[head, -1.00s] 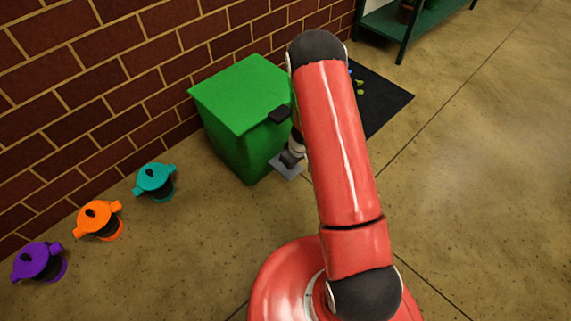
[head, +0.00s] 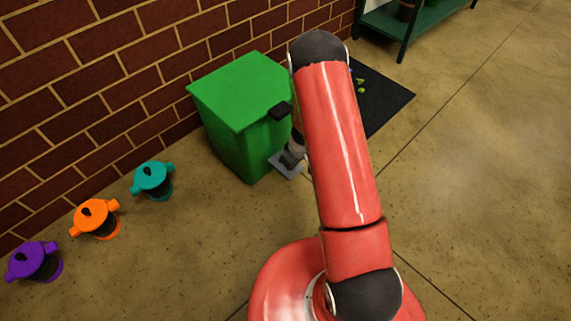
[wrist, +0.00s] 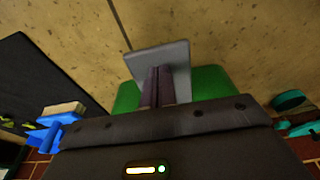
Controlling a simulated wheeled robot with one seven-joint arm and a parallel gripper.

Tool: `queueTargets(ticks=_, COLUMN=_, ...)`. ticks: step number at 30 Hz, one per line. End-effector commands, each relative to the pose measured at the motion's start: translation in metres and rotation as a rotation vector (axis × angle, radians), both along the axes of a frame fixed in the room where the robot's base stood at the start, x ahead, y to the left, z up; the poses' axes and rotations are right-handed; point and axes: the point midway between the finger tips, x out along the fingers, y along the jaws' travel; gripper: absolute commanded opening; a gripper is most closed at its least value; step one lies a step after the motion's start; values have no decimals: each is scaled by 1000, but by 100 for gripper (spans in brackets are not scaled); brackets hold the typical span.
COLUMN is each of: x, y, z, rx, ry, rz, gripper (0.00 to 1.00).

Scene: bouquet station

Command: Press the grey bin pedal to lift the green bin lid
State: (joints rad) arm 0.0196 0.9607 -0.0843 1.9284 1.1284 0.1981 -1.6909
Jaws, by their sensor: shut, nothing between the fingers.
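The grey pedal (head: 286,168) sticks out low at the bin's front. My gripper is at the pedal, partly hidden behind my red arm in the head view. In the wrist view, my gripper (wrist: 157,88) is shut and empty, its fingers over the grey pedal plate (wrist: 172,56). Whether the fingertips touch the plate is hard to tell. Part of the green bin (wrist: 210,82) shows behind the fingers.
A teal pot (head: 152,180), an orange pot (head: 96,218) and a purple pot (head: 35,260) stand on the floor at left. A black mat (head: 385,100) with small items lies right of the bin. A green shelf (head: 425,22) stands behind. The floor at right is clear.

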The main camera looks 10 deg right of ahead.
Motion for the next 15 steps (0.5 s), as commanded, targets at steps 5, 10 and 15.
queueTargets(ticks=5, x=0, y=0, z=-9, rx=0, ry=0, rz=0, gripper=0)
queueTargets(ticks=10, x=0, y=0, z=-14, rx=0, ry=0, rz=0, gripper=0)
queueTargets(ticks=15, x=0, y=0, z=-21, rx=0, ry=1, rz=0, gripper=0)
